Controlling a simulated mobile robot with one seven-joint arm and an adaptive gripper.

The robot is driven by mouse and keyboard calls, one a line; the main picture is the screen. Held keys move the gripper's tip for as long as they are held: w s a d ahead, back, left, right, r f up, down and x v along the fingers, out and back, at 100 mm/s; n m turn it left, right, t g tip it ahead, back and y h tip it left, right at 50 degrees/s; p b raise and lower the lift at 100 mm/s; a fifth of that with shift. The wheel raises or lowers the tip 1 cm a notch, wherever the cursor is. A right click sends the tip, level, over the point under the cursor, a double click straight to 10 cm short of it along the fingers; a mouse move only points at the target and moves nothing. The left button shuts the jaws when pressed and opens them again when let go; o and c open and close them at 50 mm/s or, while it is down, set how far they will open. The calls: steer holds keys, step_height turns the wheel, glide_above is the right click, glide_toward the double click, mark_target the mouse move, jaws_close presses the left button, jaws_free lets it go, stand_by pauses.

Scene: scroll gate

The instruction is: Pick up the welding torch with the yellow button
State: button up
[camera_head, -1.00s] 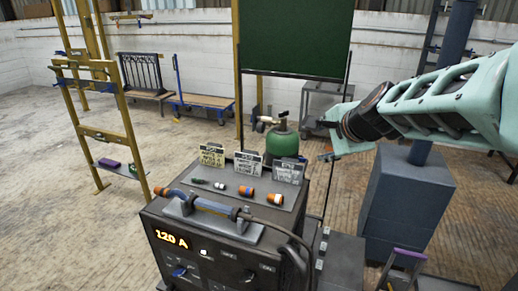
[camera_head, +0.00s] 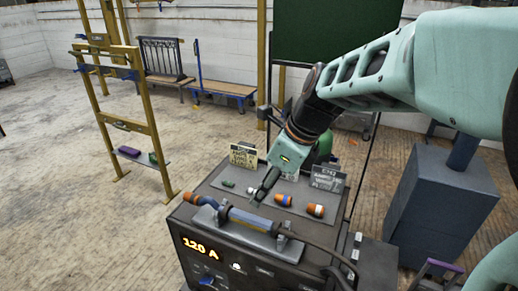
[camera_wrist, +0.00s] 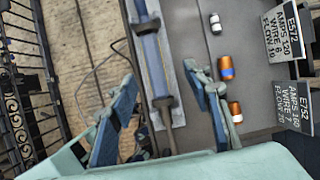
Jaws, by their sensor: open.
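The welding torch (camera_head: 244,217), with a blue-grey handle and an orange end, lies across a grey cradle on top of the welding machine (camera_head: 250,265). I cannot make out a yellow button on it. The torch (camera_wrist: 152,62) runs lengthwise through the wrist view. My gripper (camera_head: 262,191) is just above and behind the torch in the head view, pointing down. In the wrist view my gripper (camera_wrist: 160,80) is open, with one finger on each side of the torch's line. I cannot tell how far above it the fingers are.
Beside the torch, a grey plate holds small coloured nozzles (camera_head: 315,210) and upright label cards (camera_head: 243,156). A cable (camera_head: 325,248) trails from the torch's right end. A blue-grey column base (camera_head: 440,205) stands right. Open floor lies left.

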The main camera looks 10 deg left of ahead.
mark_target(248, 215)
steer(key=shift+s+a+f, duration=0.3)
steer(key=shift+a+f, duration=0.2)
steer(key=x, duration=1)
steer(key=shift+s+d, duration=0.15)
steer(key=shift+s, duration=0.1)
steer(key=shift+f, duration=0.3)
steer(key=c, duration=1.2)
jaws_close()
steer(key=shift+w+r, duration=0.1)
steer(key=shift+r, duration=0.1)
